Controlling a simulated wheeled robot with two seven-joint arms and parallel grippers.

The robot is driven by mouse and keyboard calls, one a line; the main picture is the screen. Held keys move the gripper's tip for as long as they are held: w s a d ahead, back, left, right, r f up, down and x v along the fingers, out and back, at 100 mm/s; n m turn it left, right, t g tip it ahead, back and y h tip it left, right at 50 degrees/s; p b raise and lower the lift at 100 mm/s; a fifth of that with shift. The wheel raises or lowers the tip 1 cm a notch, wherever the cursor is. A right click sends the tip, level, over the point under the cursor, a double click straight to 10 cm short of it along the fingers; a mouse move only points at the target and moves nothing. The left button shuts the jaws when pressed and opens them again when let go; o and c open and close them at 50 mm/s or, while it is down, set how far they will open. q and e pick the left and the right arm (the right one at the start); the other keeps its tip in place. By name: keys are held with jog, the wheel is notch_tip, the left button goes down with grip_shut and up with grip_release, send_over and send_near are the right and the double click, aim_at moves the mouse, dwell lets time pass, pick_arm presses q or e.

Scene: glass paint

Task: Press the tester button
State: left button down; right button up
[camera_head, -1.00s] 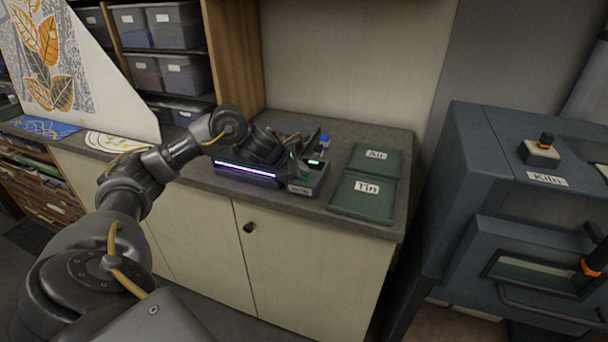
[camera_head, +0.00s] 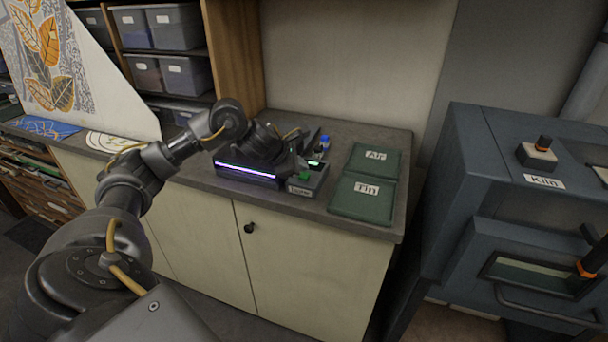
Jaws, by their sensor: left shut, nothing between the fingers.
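The tester (camera_head: 308,186) is a grey box with a small white label on its front, standing on the counter. A green button (camera_head: 304,176) shows on its top, and a small lit green spot (camera_head: 314,163) lies behind it. A purple-white light strip glows along the dark unit to its left. My left gripper (camera_head: 297,163) is shut and empty, just above and behind the green button. I cannot tell whether its tip touches the tester. My right gripper is not in view.
Green trays labelled Air (camera_head: 390,168) and Tin (camera_head: 345,203) lie right of the tester. A blue-capped bottle (camera_head: 324,143) stands behind it. The blue-grey kiln (camera_head: 500,200) is at the right. A leaf-patterned panel (camera_head: 85,85) leans at the left.

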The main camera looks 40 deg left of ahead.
aim_at(301, 176)
pick_arm(q)
jog(key=shift+r+p, duration=1.95)
jog(key=shift+r, duration=0.6)
